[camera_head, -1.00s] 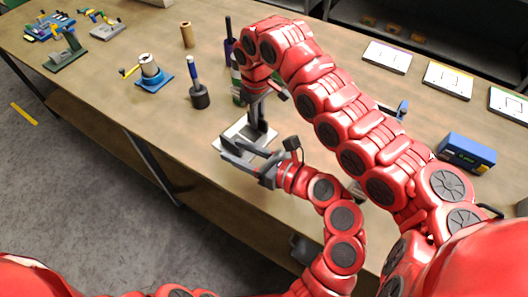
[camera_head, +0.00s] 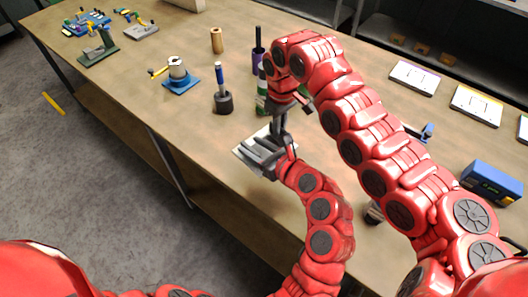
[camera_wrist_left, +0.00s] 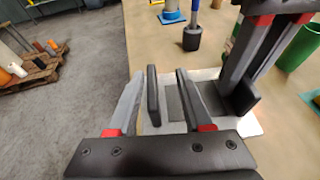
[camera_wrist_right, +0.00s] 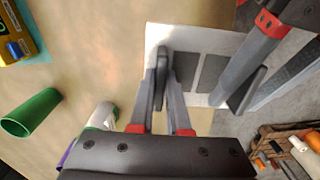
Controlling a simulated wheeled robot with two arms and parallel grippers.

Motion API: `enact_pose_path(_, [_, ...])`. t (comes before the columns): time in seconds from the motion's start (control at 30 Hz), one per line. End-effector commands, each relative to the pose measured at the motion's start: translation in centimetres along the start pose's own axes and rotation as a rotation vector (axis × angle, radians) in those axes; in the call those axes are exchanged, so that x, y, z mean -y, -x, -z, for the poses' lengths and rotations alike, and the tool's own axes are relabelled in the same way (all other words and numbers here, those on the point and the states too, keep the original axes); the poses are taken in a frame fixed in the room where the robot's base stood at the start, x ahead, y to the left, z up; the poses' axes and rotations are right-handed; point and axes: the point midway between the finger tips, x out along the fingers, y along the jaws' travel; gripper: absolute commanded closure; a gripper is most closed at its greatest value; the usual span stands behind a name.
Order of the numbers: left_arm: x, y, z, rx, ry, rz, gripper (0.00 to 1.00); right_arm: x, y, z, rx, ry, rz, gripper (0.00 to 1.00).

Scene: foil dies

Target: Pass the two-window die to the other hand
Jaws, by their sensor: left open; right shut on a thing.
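A flat pale plate with two grey rectangular panels, which looks like the two-window die (camera_head: 240,152), is under both grippers near the table's front edge. It is seen face-on in the left wrist view (camera_wrist_left: 250,127) and the right wrist view (camera_wrist_right: 205,38). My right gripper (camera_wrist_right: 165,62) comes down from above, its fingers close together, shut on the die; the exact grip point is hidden. My left gripper (camera_wrist_left: 162,75) is open, its fingers apart over the plate, close beside the right fingers. I cannot tell whether the plate touches the table.
A blue box (camera_head: 492,182) and white cards (camera_head: 413,77) are at right. The front edge drops to the floor.

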Motion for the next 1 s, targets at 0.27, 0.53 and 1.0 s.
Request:
enact_pose_path(0.27, [-0.03, -0.62, -0.03, 0.001, -0.001, 0.000, 0.50, 0.00, 0.04, 0.02, -0.001, 0.000, 0.000, 1.00])
enact_pose_path(0.53, [-0.03, -0.60, -0.01, 0.001, -0.001, 0.000, 0.81, 0.03, 0.04, 0.03, -0.001, 0.001, 0.000, 1.00])
enact_pose_path(1.0, [0.34, -0.42, 0.04, 0.000, -0.002, 0.012, 1.00, 0.62, -0.02, 0.18, -0.001, 0.012, 0.007, 1.00])
